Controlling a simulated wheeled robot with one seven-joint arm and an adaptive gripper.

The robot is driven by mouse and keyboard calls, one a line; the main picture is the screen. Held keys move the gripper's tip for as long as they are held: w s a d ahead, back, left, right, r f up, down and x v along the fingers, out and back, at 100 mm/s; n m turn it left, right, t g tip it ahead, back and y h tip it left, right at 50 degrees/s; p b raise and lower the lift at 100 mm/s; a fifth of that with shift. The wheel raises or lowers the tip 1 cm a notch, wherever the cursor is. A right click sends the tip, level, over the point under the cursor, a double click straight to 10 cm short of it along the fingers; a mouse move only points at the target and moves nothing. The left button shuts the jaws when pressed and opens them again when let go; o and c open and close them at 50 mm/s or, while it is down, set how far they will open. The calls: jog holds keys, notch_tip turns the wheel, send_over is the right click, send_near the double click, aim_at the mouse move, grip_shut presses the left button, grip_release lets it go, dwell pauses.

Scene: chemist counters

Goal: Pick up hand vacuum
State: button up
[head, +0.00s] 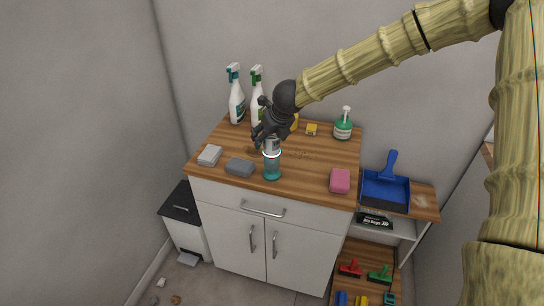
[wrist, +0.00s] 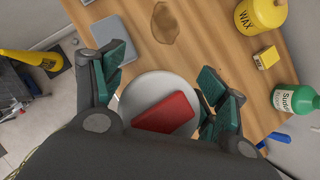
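The hand vacuum (head: 272,165) stands upright near the front of the wooden counter top, with a pale upper part and a clear teal lower part. My gripper (head: 266,135) is right above it, pointing down, and hides its top in the head view. In the wrist view my gripper (wrist: 163,80) is open, its green-padded fingers apart on either side of a round white shape, which looks like the vacuum's top (wrist: 130,97), with a red block-like part on it. I cannot tell whether either finger touches it.
Grey sponges (head: 239,167) lie left of the vacuum and a pink sponge (head: 340,180) lies right. Spray bottles (head: 237,103), a yellow wax can (wrist: 262,14) and a green bottle (head: 343,125) stand along the back. A blue dustpan (head: 385,190) is on the right shelf.

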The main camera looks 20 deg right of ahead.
jog(key=c, duration=0.9)
jog(key=shift+c, duration=0.2)
jog(key=shift+r, duration=0.15)
